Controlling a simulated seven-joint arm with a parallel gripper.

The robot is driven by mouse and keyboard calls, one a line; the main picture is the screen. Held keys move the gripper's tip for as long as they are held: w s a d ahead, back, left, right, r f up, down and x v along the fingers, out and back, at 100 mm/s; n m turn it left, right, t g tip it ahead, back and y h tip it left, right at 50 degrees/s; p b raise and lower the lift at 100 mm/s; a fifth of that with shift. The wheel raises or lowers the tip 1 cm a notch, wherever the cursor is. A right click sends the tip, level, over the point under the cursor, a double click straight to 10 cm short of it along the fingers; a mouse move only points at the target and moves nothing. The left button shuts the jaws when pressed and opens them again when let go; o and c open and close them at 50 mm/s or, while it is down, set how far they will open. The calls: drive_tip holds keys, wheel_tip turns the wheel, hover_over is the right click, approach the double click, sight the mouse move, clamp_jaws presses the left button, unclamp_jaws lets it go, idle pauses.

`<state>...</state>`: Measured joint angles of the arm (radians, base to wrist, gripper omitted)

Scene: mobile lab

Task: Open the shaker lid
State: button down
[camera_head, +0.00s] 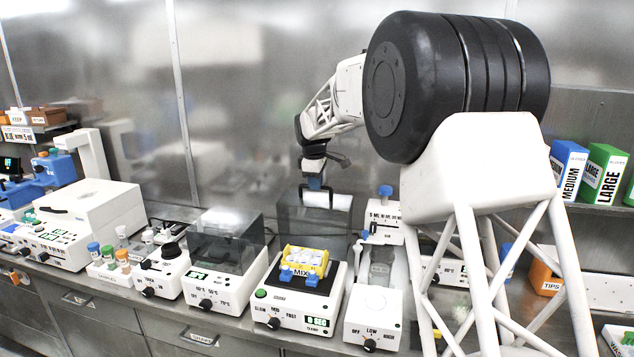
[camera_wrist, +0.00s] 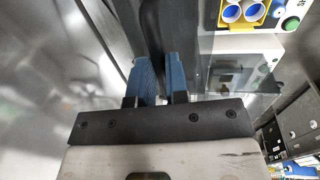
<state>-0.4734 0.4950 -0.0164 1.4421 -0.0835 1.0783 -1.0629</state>
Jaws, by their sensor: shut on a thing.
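The shaker (camera_head: 296,312) is a white box marked MIX, with a green button and a small display. A yellow rack (camera_head: 305,262) with blue-capped items sits on its platform. Its smoky clear lid (camera_head: 300,226) stands raised, roughly upright, behind the rack. My gripper (camera_head: 315,183) is at the top of the lid. In the wrist view its two blue fingers (camera_wrist: 158,75) are closed on a dark strip of the lid (camera_wrist: 152,30). The exact contact is partly hidden by the fingers. The rack also shows at the top of the wrist view (camera_wrist: 243,12).
A heater with a smoky cover (camera_head: 226,240) stands close left of the shaker. Another white device with a knob (camera_head: 373,318) stands close on its right. A metal wall (camera_head: 240,110) rises behind the bench. Boxes marked MEDIUM and LARGE (camera_head: 603,172) sit on a shelf at right.

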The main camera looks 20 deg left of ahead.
drive_tip(key=shift+s, duration=1.35)
drive_tip(key=c, duration=1.1)
unclamp_jaws()
drive_tip(key=shift+r, duration=0.1)
drive_tip(key=shift+s+r, duration=0.2)
drive_tip(key=shift+r, duration=1.1)
drive_tip(key=shift+s+r, duration=0.2)
drive_tip(key=shift+r, duration=1.05)
drive_tip(key=shift+s+r, duration=0.2)
drive_tip(key=shift+r, duration=1.1)
